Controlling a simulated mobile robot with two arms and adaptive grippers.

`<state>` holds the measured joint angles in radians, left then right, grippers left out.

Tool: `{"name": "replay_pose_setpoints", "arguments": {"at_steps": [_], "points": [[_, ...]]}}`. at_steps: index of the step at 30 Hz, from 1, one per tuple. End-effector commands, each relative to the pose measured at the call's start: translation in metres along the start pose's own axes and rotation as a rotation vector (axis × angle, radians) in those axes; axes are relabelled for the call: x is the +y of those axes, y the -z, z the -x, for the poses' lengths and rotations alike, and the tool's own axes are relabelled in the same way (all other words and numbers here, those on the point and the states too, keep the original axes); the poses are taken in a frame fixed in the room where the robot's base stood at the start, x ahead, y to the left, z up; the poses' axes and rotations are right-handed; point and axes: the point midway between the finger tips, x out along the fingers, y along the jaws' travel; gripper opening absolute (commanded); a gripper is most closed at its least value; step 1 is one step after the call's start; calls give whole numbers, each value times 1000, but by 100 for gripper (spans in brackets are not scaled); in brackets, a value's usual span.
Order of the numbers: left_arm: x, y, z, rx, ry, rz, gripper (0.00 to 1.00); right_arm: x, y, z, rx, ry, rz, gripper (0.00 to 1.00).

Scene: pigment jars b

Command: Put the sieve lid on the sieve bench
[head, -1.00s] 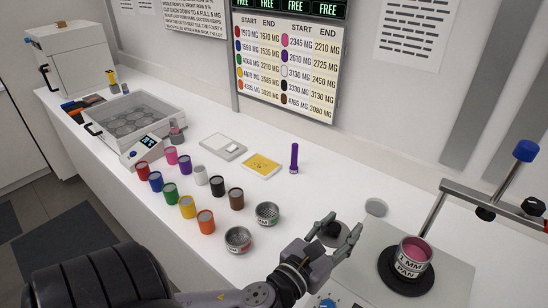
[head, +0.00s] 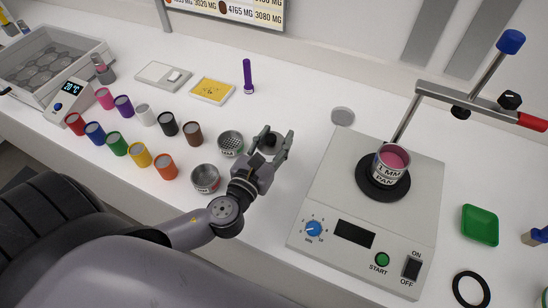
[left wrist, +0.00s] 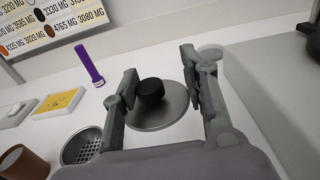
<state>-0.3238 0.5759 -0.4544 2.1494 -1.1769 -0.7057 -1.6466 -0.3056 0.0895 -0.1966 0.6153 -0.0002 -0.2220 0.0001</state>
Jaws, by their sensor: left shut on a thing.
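The sieve lid (left wrist: 158,113) is a flat grey disc with a black knob, seen in the left wrist view between my two fingers. My left gripper (head: 277,140) is shut on it, with a finger on either side; the left wrist view shows the fingers too (left wrist: 160,95). In the head view the knob (head: 268,142) shows between the fingers, the disc mostly hidden. I cannot tell whether the lid touches the white bench top (head: 300,88), which bears the sieving gear. A shaker (head: 330,200) carries a pink-filled "1 MM PAN" stack (head: 390,168). My right gripper is not in view.
Two mesh sieves (head: 205,178) (head: 230,143) stand left of my gripper, beyond them several colored jars (head: 140,155). A small grey disc (head: 343,116) lies behind. A clamp arm (head: 480,102) rises beside the shaker. A green tray (head: 480,225) lies at right.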

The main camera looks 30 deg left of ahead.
Motion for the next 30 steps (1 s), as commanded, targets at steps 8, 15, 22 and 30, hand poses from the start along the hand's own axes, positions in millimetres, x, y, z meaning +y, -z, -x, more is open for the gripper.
{"name": "replay_pose_setpoints", "arguments": {"at_steps": [8, 15, 22, 30], "points": [[0, 32, -1, 0, -1, -1, 12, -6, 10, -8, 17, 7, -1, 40], [-2, 66, -3, -1, -1, -2, 12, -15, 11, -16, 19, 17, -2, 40], [-2, 69, -3, -3, 0, 0, 12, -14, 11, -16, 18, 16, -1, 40], [-2, 75, -3, -2, 0, 0, 12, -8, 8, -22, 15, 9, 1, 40]]}}
